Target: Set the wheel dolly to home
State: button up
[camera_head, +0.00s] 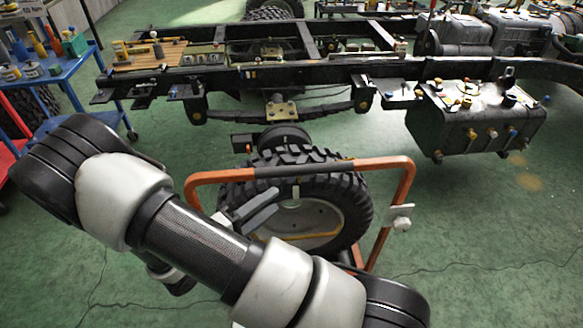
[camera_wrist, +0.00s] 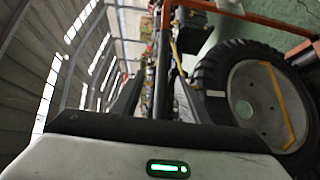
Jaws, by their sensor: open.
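The wheel dolly (camera_head: 399,187) is an orange tube frame with a dark grip along its top bar. It stands on the floor in the centre of the head view, holding an upright black-tyred wheel (camera_head: 360,207) with a pale rim and a yellow strap. A pale plate with a knob (camera_head: 400,218) sits on its right post. My gripper (camera_head: 254,208) is open, beside the dolly's left part and below the top bar, seen over the wheel. My arm hides the dolly's lower left.
A black truck chassis (camera_head: 300,72) spans the back, with a hub (camera_head: 283,137) behind the wheel and a tank (camera_head: 475,120) at right. A blue tool cart (camera_head: 75,72) stands at upper left. Green floor is clear at right.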

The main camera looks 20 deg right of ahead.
aim_at(300, 174)
jog(key=shift+n+t, duration=0.5)
jog(key=shift+t, duration=0.4)
jog(key=x, duration=0.5)
jog(key=f+x, duration=0.1)
jog(key=x, duration=0.5)
jog(key=w+f+x, duration=0.1)
jog(key=x, duration=0.5)
jog(key=shift+a, duration=0.4)
grip_shut()
